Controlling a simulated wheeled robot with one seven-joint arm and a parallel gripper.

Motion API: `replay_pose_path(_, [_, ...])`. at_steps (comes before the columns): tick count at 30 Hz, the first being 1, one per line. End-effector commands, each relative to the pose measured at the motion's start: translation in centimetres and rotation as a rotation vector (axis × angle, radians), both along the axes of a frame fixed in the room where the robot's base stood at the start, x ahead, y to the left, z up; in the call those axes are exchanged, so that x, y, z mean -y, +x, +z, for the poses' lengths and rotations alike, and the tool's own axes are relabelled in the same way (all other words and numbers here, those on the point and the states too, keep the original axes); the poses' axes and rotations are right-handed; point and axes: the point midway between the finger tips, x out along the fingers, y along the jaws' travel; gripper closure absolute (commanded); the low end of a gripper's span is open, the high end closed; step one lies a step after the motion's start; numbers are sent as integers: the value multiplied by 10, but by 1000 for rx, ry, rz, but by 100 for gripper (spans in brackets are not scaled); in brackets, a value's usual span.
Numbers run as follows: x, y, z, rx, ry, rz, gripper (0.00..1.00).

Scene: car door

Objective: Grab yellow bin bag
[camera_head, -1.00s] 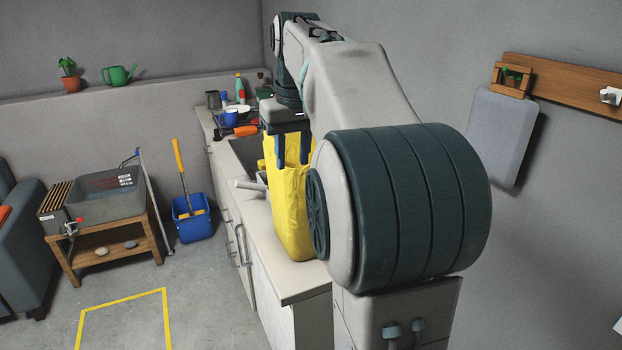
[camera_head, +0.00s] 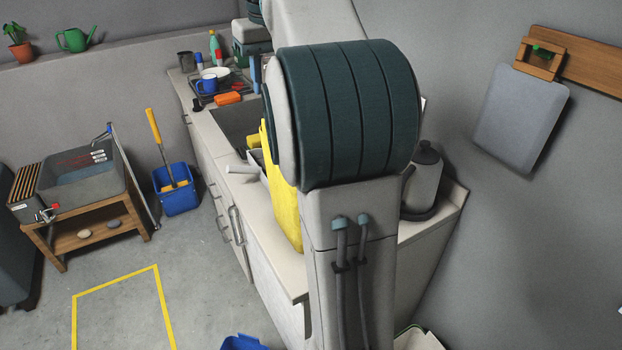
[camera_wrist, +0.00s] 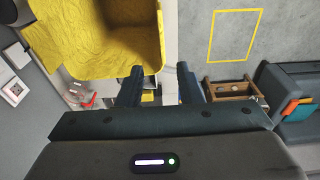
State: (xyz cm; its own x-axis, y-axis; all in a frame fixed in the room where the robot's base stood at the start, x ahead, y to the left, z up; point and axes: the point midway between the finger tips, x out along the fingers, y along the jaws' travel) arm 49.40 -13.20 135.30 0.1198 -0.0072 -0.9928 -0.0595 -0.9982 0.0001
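The yellow bin bag (camera_head: 286,212) stands on the counter in the head view, mostly hidden behind my arm. The wrist view looks into its open top (camera_wrist: 95,40) at the upper left. My gripper (camera_wrist: 160,67) is open, with its two fingers apart. In the wrist view the left finger overlaps the bag's near rim and the right finger is clear of it. I cannot tell whether the finger touches the bag. Nothing is visibly clamped. In the head view my arm hides most of the gripper; a finger shows beyond the bag, over the sink side.
The counter (camera_head: 268,240) holds a sink (camera_head: 236,120), a blue mug (camera_head: 207,84), an orange item (camera_head: 228,98) and a grey kettle (camera_head: 424,180). A blue bucket (camera_head: 177,190) and a wooden wash stand (camera_head: 85,235) stand left. The floor between is clear.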

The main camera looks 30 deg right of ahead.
Motion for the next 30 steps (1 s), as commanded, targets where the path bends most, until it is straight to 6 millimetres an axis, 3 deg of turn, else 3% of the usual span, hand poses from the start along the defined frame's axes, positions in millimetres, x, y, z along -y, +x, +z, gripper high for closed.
replay_pose_path(9, [-1, 6, -58, -4, 1, 2, 67])
replay_pose_path(19, [-2, 7, -80, -2, 1, 2, 67])
replay_pose_path(30, [-4, 8, -121, -1, 1, 3, 67])
